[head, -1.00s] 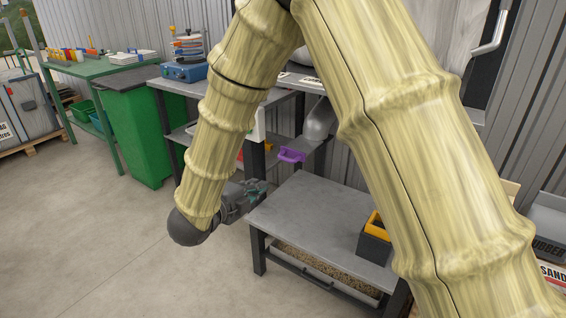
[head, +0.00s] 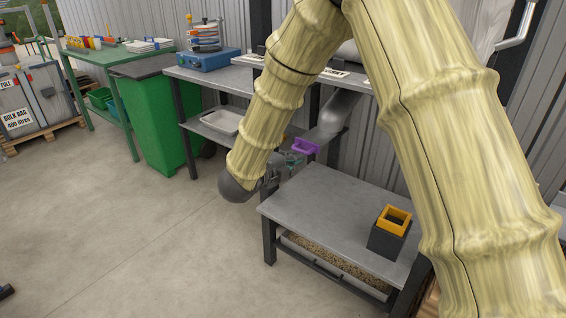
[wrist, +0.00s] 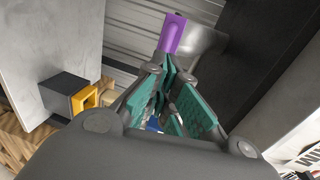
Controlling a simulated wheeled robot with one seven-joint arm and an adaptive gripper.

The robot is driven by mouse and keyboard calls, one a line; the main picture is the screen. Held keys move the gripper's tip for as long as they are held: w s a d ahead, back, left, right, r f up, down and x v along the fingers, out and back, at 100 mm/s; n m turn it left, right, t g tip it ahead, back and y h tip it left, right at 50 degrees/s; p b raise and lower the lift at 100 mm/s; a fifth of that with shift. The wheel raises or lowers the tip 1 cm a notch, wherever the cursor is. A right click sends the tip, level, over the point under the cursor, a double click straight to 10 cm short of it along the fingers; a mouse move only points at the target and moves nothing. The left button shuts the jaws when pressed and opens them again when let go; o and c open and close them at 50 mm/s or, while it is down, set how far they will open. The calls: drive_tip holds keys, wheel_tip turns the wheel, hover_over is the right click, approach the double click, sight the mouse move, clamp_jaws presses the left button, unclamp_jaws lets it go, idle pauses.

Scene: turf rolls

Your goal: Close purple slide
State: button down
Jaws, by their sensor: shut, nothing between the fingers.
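The purple slide (head: 306,147) is a small plate with a handle-like end, at the lower part of a grey metal chute (head: 337,112) behind the low table. In the wrist view the purple slide (wrist: 172,33) shows at the top centre, just beyond the fingertips. My gripper (head: 294,160) is close to the left of the slide in the head view. In the wrist view my gripper (wrist: 167,85) has its teal-padded fingers shut and empty, pointing toward the slide. I cannot tell whether the fingertips touch it.
A low grey table (head: 330,212) stands in front, with a black and orange box (head: 390,233) on its right. A workbench (head: 235,80) with a white tray (head: 222,121) on its shelf is behind. A green bin (head: 155,125) stands left.

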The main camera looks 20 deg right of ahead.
sight(311, 145)
drive_tip(key=shift+x, duration=1.25)
drive_tip(key=x, duration=0.3)
drive_tip(key=r+x, duration=0.1)
drive_tip(key=x, duration=0.1)
drive_tip(key=shift+w+d+f+b, duration=0.1)
drive_tip(key=shift+w+d+b, duration=0.1)
drive_tip(key=shift+d+b, duration=0.15)
drive_tip(key=shift+w+d+r, duration=0.1)
drive_tip(key=shift+r, duration=0.1)
